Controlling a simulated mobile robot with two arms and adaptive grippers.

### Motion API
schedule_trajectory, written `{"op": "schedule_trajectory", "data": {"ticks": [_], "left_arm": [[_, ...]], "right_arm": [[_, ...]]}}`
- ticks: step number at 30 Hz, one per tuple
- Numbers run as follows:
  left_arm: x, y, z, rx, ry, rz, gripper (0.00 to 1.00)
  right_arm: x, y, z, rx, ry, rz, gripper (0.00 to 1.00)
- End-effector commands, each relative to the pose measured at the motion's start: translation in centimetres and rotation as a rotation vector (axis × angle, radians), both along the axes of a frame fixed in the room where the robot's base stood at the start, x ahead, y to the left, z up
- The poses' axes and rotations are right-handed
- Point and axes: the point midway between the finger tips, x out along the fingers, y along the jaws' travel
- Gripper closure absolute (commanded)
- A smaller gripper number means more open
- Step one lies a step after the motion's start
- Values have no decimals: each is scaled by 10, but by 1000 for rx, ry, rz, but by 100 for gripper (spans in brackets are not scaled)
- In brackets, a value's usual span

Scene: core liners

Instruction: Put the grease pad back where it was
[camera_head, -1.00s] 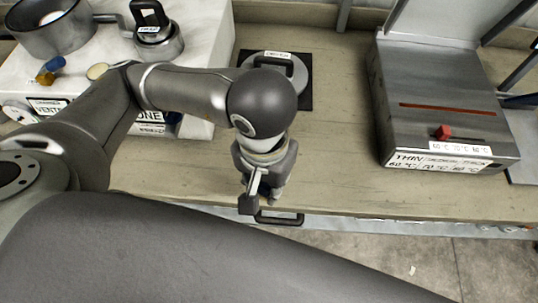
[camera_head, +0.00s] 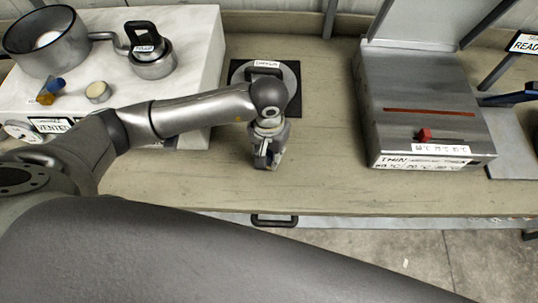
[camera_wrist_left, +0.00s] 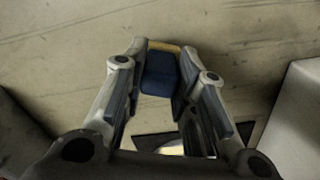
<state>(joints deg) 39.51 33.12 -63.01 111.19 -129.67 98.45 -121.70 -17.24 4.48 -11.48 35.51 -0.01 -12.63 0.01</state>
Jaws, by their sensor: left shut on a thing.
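My left gripper (camera_head: 268,163) points down over the bare wooden bench top, in front of the black square mat. In the left wrist view the gripper (camera_wrist_left: 165,58) is shut on a small dark blue block with a tan edge, which looks to be the grease pad (camera_wrist_left: 158,78). The pad sits between the two fingertips, with wood behind it. In the head view the fingers mostly hide the pad. My right gripper is not in view.
A round grey plate with a handle (camera_head: 285,75) lies on the black mat (camera_head: 293,109). A white block (camera_head: 200,60) at left bears a pan (camera_head: 45,50), a round weight (camera_head: 152,68), a tan disc (camera_head: 98,91) and a blue-yellow piece (camera_head: 50,90). A metal box (camera_head: 420,85) stands right.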

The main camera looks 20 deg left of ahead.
Motion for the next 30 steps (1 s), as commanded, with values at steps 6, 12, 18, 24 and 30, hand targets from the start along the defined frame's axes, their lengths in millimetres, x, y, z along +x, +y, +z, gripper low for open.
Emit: {"op": "schedule_trajectory", "data": {"ticks": [6, 12, 18, 24, 30], "left_arm": [[-3, -1, -20, 0, 5, -1, 96], [-2, 0, -23, 0, 2, -2, 96], [-2, 0, -27, 0, 2, -2, 96], [-2, 0, -26, 0, 3, -1, 55], [-2, 0, -26, 0, 3, -1, 52]], "right_arm": [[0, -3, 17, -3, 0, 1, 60], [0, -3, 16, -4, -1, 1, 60], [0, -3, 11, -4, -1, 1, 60], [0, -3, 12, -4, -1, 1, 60], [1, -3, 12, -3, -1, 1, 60]]}}
